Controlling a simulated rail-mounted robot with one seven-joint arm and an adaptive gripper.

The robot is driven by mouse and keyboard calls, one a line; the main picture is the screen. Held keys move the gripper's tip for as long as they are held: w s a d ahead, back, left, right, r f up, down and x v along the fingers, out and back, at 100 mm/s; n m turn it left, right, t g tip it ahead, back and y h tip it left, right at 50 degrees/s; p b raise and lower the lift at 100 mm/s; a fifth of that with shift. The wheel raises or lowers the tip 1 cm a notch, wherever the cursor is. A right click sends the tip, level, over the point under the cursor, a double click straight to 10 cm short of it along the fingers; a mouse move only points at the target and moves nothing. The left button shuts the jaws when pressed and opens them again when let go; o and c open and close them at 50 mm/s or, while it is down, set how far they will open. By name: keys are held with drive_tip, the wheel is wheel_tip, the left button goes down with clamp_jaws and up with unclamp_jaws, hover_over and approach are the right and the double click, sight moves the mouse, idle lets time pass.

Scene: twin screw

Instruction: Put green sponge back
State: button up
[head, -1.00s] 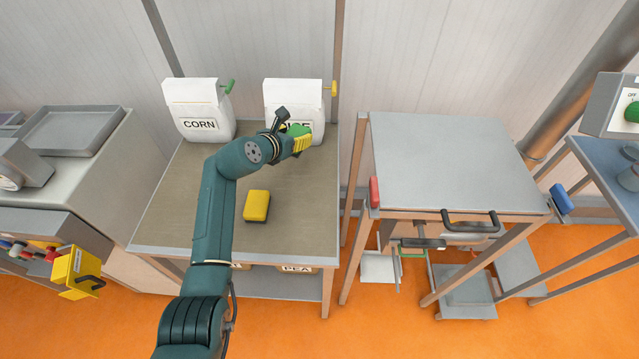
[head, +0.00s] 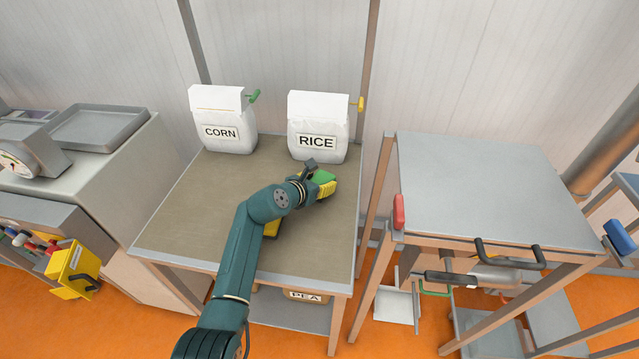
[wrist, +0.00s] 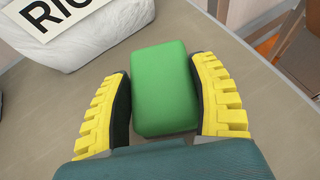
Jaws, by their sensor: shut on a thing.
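The green sponge (wrist: 165,85) is between the yellow ridged fingers of my gripper (wrist: 165,98) in the wrist view, with the pads against its two sides. In the head view the green sponge (head: 322,176) shows at the tip of my gripper (head: 324,184), in front of the white RICE bag (head: 318,120). I cannot tell whether the sponge touches the table or is held just above it. A yellow sponge or block (head: 271,229) lies on the table, mostly hidden behind my arm.
The table (head: 185,215) also bears a white CORN bag (head: 222,125) at its back left. Its right part and front left are clear. A grey-topped stand (head: 480,185) with a red handle (head: 398,211) is to the right. A post rises behind the table's right side.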

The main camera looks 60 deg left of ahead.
drive_tip(key=o, duration=1)
drive_tip(key=shift+f, duration=0.1)
drive_tip(key=shift+c, duration=0.2)
drive_tip(key=shift+s+r, duration=0.15)
drive_tip(key=shift+r, duration=0.1)
drive_tip(key=p+v, duration=0.6)
drive_tip(key=v, duration=0.5)
drive_tip(key=shift+s+d+r, duration=0.2)
drive_tip(key=shift+s, duration=0.05)
